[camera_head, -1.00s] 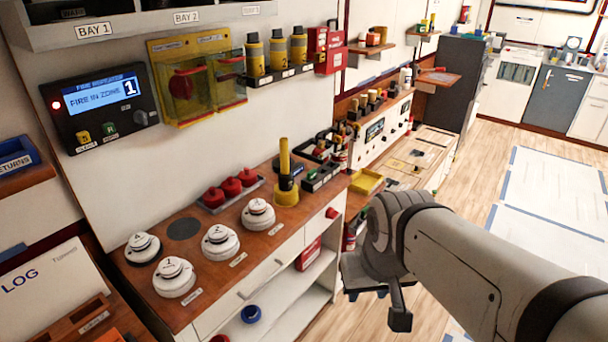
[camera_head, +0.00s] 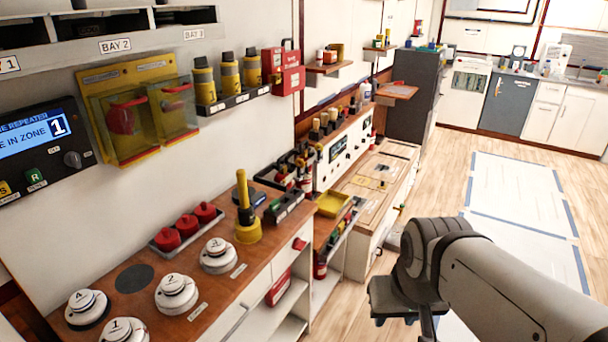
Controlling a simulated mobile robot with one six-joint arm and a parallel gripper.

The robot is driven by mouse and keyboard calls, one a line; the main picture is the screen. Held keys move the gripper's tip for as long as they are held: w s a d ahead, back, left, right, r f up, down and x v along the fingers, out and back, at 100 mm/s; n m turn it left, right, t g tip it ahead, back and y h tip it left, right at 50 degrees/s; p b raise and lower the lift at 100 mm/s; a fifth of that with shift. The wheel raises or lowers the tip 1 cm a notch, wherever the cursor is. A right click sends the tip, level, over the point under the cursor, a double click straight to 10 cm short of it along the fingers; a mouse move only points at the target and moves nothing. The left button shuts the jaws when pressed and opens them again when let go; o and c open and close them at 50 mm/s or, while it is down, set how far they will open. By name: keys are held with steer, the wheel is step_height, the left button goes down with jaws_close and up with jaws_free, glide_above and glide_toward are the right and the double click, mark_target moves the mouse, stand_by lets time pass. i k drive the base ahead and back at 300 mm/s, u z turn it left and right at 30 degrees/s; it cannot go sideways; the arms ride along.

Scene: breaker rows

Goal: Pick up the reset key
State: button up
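I cannot pick out a reset key for certain; small items on the far benches are too small to tell.
White detectors (camera_head: 176,293), red caps (camera_head: 186,226) and a yellow tool (camera_head: 246,211) stand on the wooden bench (camera_head: 137,317). Yellow covers (camera_head: 140,110) and a red box (camera_head: 283,72) are on the wall. Farther benches (camera_head: 373,178) hold small items. The floor at right is open.

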mark_target(275, 204)
steer(key=z, duration=0.3)
steer(key=i, duration=1.6)
steer(key=u, duration=0.55)
steer(key=k, duration=0.8)
steer(key=u, duration=0.2)
steer(key=i, duration=0.85)
steer(key=z, duration=0.1)
